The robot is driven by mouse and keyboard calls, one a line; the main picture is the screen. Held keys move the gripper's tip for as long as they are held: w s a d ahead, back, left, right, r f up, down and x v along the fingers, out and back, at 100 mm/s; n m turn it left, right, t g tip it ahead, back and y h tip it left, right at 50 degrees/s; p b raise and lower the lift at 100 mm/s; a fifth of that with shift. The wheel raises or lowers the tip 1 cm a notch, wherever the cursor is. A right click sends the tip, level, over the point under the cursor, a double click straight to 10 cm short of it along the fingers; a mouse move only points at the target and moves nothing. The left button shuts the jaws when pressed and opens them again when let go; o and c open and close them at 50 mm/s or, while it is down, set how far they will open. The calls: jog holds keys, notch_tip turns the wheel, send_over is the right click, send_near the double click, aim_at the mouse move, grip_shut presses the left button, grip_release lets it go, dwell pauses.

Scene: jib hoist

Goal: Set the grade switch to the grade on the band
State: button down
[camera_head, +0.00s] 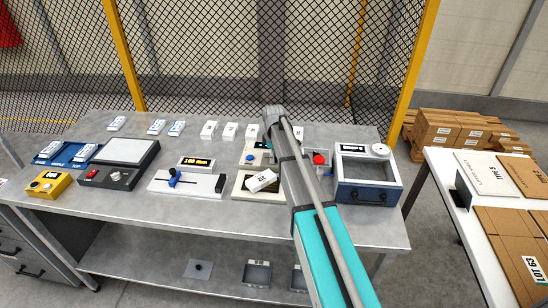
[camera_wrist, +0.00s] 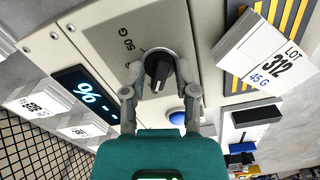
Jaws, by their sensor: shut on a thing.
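In the wrist view my gripper (camera_wrist: 160,74) has its two fingers on either side of the black grade switch knob (camera_wrist: 157,66) and is shut on it. A white box (camera_wrist: 268,55) with a band reading "LOT 312" and "45 G" lies beside the panel on a yellow-and-black striped surface. A white box on the bench also shows in the head view (camera_head: 262,180). In the head view my arm hides the gripper and knob.
In the head view a blue-framed cabinet (camera_head: 366,192) stands right of my arm, and a slide fixture (camera_head: 200,186) stands left. Several white boxes line the bench back.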

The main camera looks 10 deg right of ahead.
jog(key=shift+m, duration=0.4)
jog(key=m, duration=1.1)
dwell(0.4)
jog(key=shift+c, duration=1.9)
grip_release()
jog(key=shift+n, duration=0.4)
